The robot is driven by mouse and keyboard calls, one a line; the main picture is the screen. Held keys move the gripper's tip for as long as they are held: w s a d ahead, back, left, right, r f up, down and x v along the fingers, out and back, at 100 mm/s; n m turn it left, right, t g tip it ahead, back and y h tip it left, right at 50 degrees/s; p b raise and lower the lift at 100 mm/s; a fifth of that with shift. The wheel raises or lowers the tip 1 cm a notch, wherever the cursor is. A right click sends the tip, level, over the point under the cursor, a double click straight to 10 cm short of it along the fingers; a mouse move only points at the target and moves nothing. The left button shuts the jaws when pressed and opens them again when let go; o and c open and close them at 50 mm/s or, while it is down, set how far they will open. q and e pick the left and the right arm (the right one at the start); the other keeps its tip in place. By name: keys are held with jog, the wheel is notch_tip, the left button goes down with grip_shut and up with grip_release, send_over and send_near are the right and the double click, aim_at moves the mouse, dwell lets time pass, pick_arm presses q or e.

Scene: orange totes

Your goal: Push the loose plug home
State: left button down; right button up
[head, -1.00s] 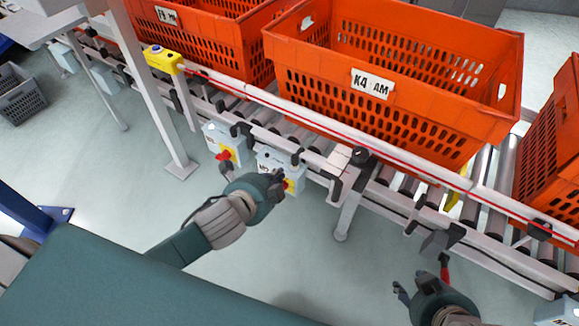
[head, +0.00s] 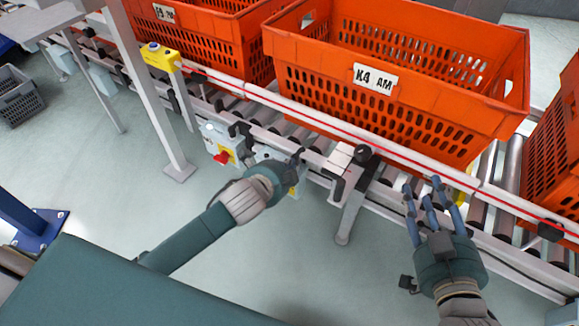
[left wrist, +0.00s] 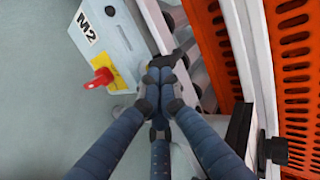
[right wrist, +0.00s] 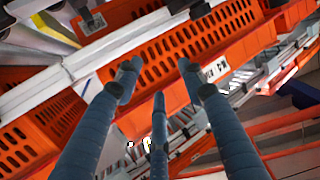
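My right gripper (head: 427,200) is raised at the conveyor's near rail, fingers spread and empty. In the right wrist view its fingers (right wrist: 155,85) are apart, with an orange tote beyond. I cannot make out a loose plug in any view.
An orange tote (head: 392,110) labelled K4 AM stands on the roller conveyor, with other totes either side. A conveyor leg (head: 350,205) stands between my grippers. The floor in front is clear.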

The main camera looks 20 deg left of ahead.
pick_arm(q)
jog(key=shift+w+f, duration=0.2)
jog(key=shift+w, duration=0.15)
pick_arm(e)
jog(key=shift+w+a+r+t, duration=0.1)
jog(key=shift+r+t, duration=0.15)
jog(key=shift+r, duration=0.25)
jog(key=shift+w+a+r+t, duration=0.1)
jog(key=shift+r+t, duration=0.15)
jog(key=shift+r, duration=0.2)
pick_arm(q)
jog(key=shift+f+p, duration=0.4)
jog(key=shift+f, duration=0.6)
pick_arm(e)
jog(key=shift+s+d+f+g+h, duration=0.1)
jog(key=shift+s+d+f+g, duration=0.25)
jog(key=shift+f, duration=0.5)
jog(key=shift+s+f+g+h, duration=0.1)
jog(key=shift+s+f+g, duration=0.1)
jog(key=shift+f+g, duration=0.5)
jog(key=shift+s+d+f+g+h, duration=0.1)
jog(key=shift+s+d+f+g, duration=0.15)
jog(key=shift+f, duration=0.75)
